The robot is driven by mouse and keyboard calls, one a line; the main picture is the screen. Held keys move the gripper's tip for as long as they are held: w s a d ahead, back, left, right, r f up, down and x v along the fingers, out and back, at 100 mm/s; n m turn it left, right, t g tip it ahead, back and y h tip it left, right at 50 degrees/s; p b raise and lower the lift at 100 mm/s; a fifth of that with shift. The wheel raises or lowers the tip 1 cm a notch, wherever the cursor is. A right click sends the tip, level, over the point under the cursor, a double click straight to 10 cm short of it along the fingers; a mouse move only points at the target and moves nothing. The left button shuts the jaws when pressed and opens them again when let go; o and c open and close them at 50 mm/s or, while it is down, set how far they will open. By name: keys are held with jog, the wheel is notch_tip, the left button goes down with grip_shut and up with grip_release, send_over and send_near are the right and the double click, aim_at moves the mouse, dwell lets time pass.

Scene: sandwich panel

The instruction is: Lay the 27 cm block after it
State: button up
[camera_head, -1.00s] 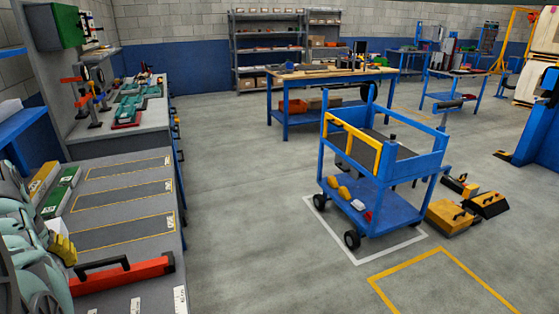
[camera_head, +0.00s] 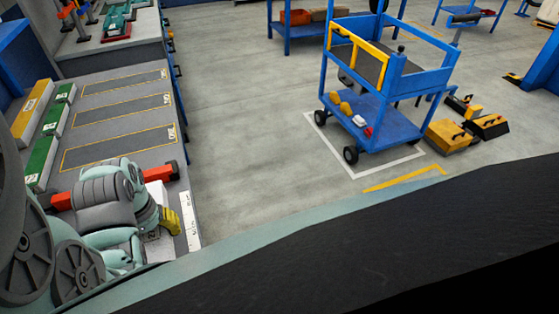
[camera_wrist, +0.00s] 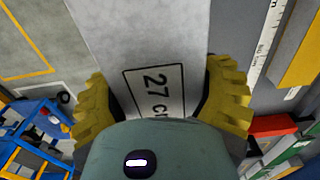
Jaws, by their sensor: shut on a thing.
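The 27 cm block (camera_wrist: 140,45) is pale grey with a black-framed "27 cm" label and fills the upper middle of the wrist view. My gripper (camera_wrist: 160,98) has its yellow fingers on both sides of it and is shut on it. In the head view my gripper (camera_head: 168,221) is low at the left, over the bench's near end. A white part of the block (camera_head: 157,192) shows just beyond the fingers; my arm hides much of the rest.
The grey bench (camera_head: 168,150) has several yellow-outlined strips (camera_head: 118,146). A yellow block (camera_head: 32,112) and green blocks (camera_head: 41,161) line its left. A red tool (camera_head: 159,173) lies behind my arm, near a white ruler (camera_head: 190,222). A blue cart (camera_head: 385,130) stands on the floor.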

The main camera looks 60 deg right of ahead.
jog(key=shift+f+b, duration=2.15)
jog(key=shift+f, duration=1.8)
jog(key=shift+f+b, duration=0.35)
jog(key=shift+f, duration=0.1)
jog(key=o, duration=1.1)
jog(key=shift+o, duration=0.2)
jog(key=shift+w+r, duration=0.1)
jog(key=shift+r, duration=3.55)
jog(key=shift+d+r, duration=0.1)
jog(key=shift+r, duration=2.25)
